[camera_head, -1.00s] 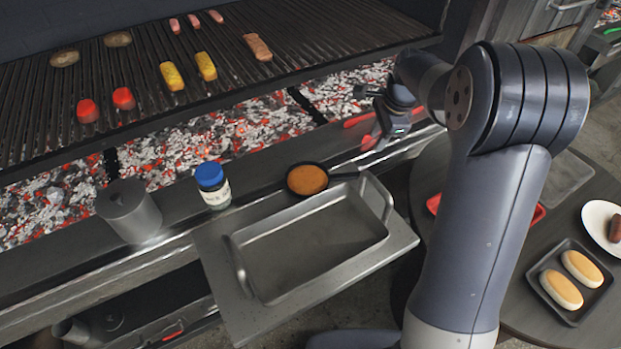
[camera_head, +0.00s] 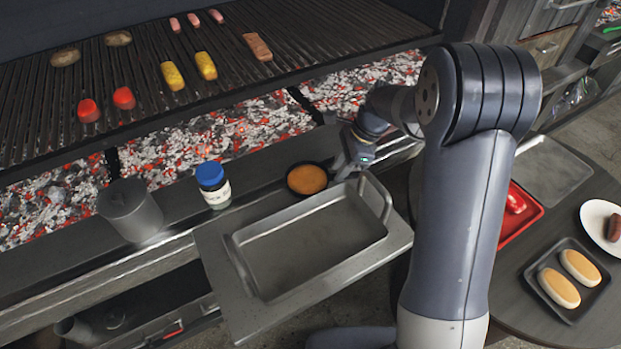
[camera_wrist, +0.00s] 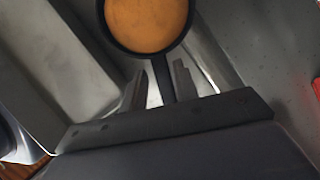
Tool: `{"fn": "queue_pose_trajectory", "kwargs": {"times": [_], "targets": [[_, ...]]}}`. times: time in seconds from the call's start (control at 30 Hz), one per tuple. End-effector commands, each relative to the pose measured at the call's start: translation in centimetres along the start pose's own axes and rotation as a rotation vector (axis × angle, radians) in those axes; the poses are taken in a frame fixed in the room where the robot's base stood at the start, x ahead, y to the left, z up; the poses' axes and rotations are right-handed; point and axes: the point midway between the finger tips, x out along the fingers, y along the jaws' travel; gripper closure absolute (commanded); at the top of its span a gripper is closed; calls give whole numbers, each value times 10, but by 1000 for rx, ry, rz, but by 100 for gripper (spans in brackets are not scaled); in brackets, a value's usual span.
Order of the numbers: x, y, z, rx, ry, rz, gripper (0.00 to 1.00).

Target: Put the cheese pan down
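The cheese pan (camera_head: 307,179) is a small round black pan filled with orange cheese. It sits level on the ledge just behind the steel tray. In the wrist view the pan (camera_wrist: 146,22) is at the top centre, with its dark handle (camera_wrist: 161,78) running down toward my gripper (camera_wrist: 159,88). The two fingers stand apart, one on each side of the handle, with gaps showing between them and it. In the head view my gripper (camera_head: 349,163) is low beside the pan's right side, and the handle is mostly hidden there.
A steel tray (camera_head: 240,262) with raised handles lies in front of the pan. A blue-capped jar (camera_head: 213,186) and a grey metal canister (camera_head: 130,211) stand left of it. Glowing coals (camera_head: 235,133) and the food-laden grill lie behind. A round table at right holds a red tray (camera_head: 507,238).

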Motion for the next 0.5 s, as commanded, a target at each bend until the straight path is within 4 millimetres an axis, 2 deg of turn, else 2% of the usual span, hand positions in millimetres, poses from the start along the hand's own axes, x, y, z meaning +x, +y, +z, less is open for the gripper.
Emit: {"fn": "queue_pose_trajectory", "kwargs": {"times": [0.17,0.4,0.5], "targets": [[19,0,0,1,0,1,71],[21,0,0,1,1,-2,71],[21,0,0,1,1,-1,78]]}}
